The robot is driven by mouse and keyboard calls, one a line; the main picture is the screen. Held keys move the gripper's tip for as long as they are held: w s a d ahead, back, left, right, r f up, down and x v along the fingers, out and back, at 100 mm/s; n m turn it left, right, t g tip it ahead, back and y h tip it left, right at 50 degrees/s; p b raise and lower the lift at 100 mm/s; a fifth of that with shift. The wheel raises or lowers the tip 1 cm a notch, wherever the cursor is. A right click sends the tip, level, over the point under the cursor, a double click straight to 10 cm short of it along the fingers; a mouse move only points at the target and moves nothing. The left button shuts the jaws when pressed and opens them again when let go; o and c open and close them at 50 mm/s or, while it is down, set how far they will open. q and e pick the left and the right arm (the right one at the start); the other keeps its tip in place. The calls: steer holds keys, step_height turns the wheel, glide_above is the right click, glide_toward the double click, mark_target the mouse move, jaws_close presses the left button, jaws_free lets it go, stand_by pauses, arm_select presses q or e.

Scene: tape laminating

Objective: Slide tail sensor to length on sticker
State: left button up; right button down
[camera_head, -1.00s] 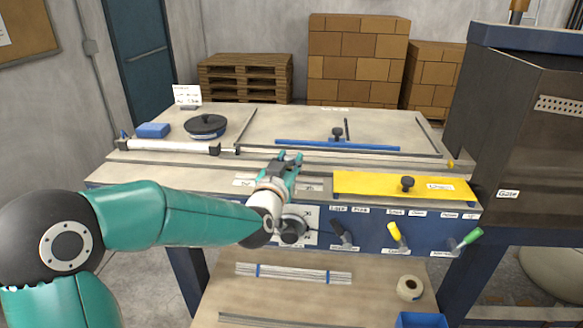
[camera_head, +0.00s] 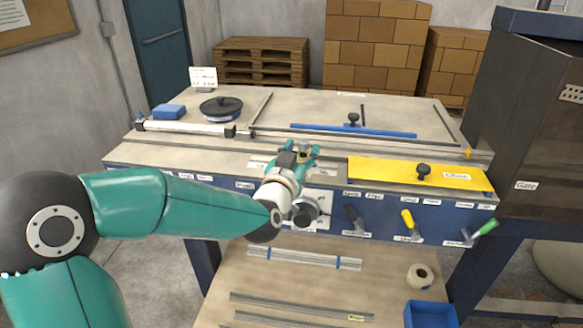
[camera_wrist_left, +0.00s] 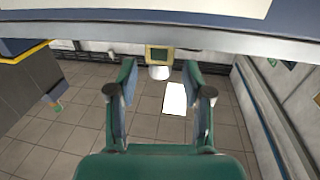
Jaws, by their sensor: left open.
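My left gripper (camera_head: 300,153) is over the front part of the bench, left of the yellow plate. Its fingers are open and apart, as the left wrist view also shows (camera_wrist_left: 160,85). A small yellow-edged block with a dark face (camera_head: 303,154), possibly the tail sensor, shows between the fingertips. In the left wrist view this block (camera_wrist_left: 159,54) sits beyond the fingertips, with a white rounded part below it; contact is not visible. A white label (camera_head: 258,165) lies left of the gripper. I cannot read which sticker gives the length. My right gripper is not in view.
The yellow plate (camera_head: 420,173) with a black knob lies close right of the gripper. A blue bar (camera_head: 352,130) and a white roller (camera_head: 185,127) lie farther back. Several coloured levers (camera_head: 408,218) stick out from the bench front. A dark cabinet (camera_head: 530,120) stands right.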

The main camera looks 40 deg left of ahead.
arm_select(q)
steer(key=v, duration=0.9)
